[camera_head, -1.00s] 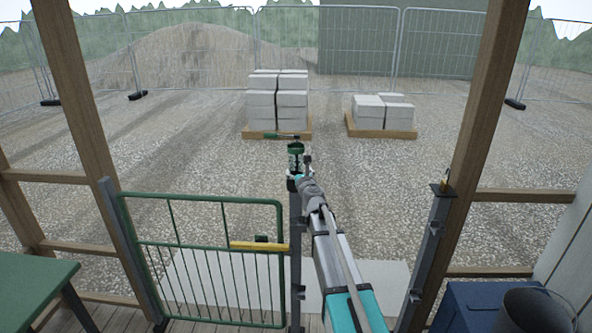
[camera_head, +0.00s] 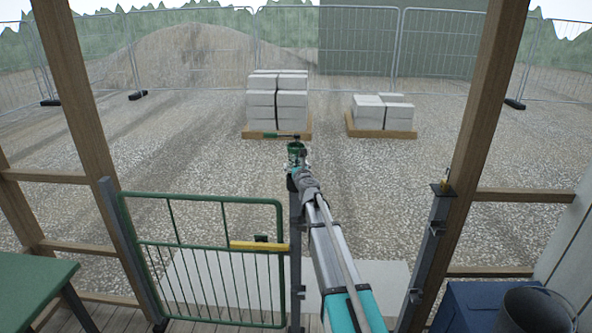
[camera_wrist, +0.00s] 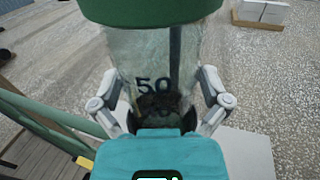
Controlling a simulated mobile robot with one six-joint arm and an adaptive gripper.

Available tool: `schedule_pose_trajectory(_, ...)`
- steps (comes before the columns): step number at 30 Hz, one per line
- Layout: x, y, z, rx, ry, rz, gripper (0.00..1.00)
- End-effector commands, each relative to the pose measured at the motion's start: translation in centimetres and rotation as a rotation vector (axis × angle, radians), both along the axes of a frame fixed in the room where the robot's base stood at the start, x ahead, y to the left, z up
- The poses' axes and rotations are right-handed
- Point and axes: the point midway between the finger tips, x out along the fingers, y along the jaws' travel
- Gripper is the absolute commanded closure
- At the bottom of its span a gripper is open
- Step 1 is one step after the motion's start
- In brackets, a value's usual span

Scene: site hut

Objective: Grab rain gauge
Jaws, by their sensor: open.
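The rain gauge (camera_wrist: 155,60) fills the upper middle of the wrist view. It is a clear cylinder with a green top and a dark "50" on its side. In the head view its green rim (camera_head: 296,147) shows at the far end of my arm, and its lower part is mostly hidden. My gripper (camera_wrist: 160,98) is open. In the wrist view one finger is on each side of the clear cylinder, and I cannot tell whether either touches it. In the head view my gripper (camera_head: 295,172) is small and close against the gauge.
A green gate (camera_head: 205,260) with a yellow latch bar (camera_head: 260,246) stands left of my arm. A grey post (camera_head: 296,255) is beside the arm. A green table (camera_head: 30,285) is at left, and a blue box (camera_head: 470,305) with a bucket (camera_head: 535,312) at right. Block pallets stand beyond on gravel.

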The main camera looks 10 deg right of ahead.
Motion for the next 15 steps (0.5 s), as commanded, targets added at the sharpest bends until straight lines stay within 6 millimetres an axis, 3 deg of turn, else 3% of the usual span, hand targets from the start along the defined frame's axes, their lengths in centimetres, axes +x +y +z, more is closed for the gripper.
schedule_pose_trajectory(4,1.34,-0.01,0.02,0.000,0.000,0.000,0.04)
schedule_pose_trajectory(15,1.42,0.00,0.02,0.000,0.000,0.000,0.04)
